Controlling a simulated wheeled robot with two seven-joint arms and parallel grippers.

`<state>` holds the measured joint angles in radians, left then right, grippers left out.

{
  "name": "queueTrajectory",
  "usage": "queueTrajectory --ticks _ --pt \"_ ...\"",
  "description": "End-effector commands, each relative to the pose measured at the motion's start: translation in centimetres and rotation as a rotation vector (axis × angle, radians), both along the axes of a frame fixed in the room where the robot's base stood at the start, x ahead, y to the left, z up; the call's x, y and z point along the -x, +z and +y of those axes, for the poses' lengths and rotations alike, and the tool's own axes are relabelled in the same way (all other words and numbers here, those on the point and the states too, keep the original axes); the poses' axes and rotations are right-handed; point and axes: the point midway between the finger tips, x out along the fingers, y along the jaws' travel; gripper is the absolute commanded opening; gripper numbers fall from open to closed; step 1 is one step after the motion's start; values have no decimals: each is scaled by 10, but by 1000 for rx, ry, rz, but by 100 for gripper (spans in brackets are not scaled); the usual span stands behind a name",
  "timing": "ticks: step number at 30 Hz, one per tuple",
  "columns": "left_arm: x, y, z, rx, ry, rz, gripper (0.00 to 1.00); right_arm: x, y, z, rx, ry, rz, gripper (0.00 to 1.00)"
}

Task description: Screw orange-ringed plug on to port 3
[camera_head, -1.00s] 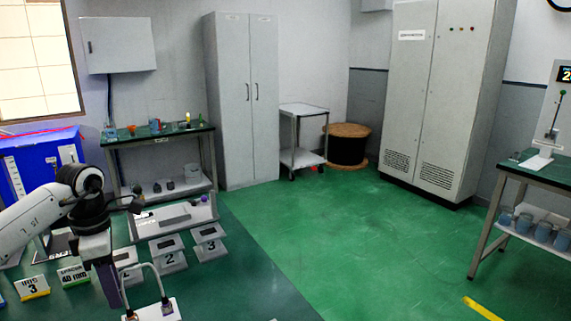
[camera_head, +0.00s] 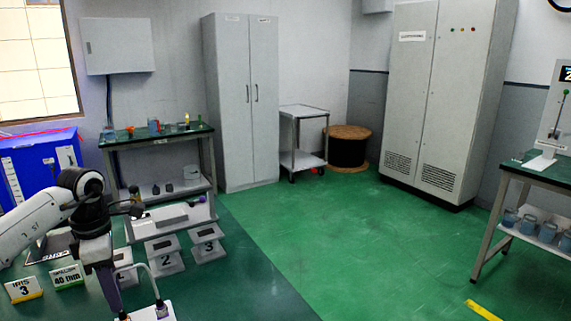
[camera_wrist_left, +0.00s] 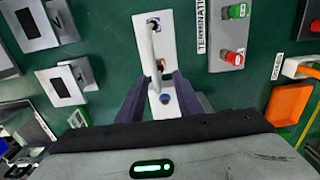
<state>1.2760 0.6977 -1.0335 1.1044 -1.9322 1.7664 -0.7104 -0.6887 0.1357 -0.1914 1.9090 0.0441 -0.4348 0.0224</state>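In the left wrist view an orange-ringed plug (camera_wrist_left: 160,64) sits on a white plate (camera_wrist_left: 145,40). A white cable arches from it to a purple-ringed end at the plate's far end. A blue round part (camera_wrist_left: 165,98) sits nearer on the plate. My left gripper (camera_wrist_left: 164,74) has its dark fingers apart, one on each side of the orange ring; contact is not visible. In the head view the left gripper (camera_head: 110,290) points down beside the plate (camera_head: 152,313) and its cable. Grey stands numbered 2 (camera_head: 164,256) and 3 (camera_head: 207,243) are behind it. My right gripper is not in view.
Label cards stand left, IRIS 3 (camera_head: 23,289) and 40 mm (camera_head: 67,276). Green (camera_wrist_left: 237,11) and red (camera_wrist_left: 235,58) knobbed parts and an orange box (camera_wrist_left: 288,103) lie right in the wrist view. Bare table (camera_head: 240,285) lies right.

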Motion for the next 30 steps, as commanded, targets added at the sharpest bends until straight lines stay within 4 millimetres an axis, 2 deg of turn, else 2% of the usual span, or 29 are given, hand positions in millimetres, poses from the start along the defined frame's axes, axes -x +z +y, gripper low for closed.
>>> queueTrajectory --ticks 1,4,12,30 --pt "0 -15 0 0 -1 0 32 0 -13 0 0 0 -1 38" --pt "0 -30 0 -1 -1 0 32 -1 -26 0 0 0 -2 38" --pt "0 -57 0 -1 -1 1 32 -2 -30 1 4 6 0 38" --pt "0 -60 0 0 0 0 32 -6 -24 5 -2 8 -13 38"
